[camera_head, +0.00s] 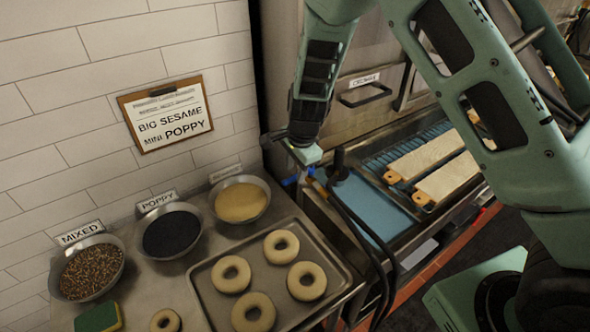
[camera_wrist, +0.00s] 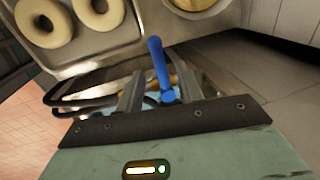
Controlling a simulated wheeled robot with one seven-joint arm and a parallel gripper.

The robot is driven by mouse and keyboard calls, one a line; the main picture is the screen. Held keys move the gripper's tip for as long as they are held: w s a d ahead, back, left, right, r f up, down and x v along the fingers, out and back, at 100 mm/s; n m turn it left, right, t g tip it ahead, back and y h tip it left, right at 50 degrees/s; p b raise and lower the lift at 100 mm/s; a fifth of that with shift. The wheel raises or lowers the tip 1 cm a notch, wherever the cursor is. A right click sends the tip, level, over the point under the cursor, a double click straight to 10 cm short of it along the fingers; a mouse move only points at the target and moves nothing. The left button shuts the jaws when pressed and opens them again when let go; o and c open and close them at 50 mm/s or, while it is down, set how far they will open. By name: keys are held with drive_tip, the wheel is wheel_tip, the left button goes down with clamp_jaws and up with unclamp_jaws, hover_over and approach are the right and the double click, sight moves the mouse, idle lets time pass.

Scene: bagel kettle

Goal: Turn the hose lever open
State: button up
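The blue hose lever (camera_wrist: 160,66) stands out between my two fingers in the wrist view, with clear gaps on both sides. In the head view a small blue part of it (camera_head: 289,181) shows beside my gripper (camera_head: 306,156), at the back left corner of the blue-water basin. In the wrist view my gripper (camera_wrist: 160,82) is open, its grey fingers apart around the lever. I see no contact with the lever. The lever's base is partly hidden by the gripper body.
Dark hoses (camera_head: 352,220) hang over the basin (camera_head: 362,205). A tray of bagels (camera_head: 200,285) and bowls of mixed (camera_head: 92,272), poppy (camera_head: 172,234) and sesame-coloured topping (camera_head: 241,202) stand left. Two boards (camera_head: 427,157) lie right of the basin. The tiled wall is close behind.

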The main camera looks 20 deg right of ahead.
drive_tip(key=shift+w+a+f, duration=0.1)
drive_tip(key=shift+w+f, duration=0.1)
drive_tip(key=shift+f, duration=0.9)
clamp_jaws()
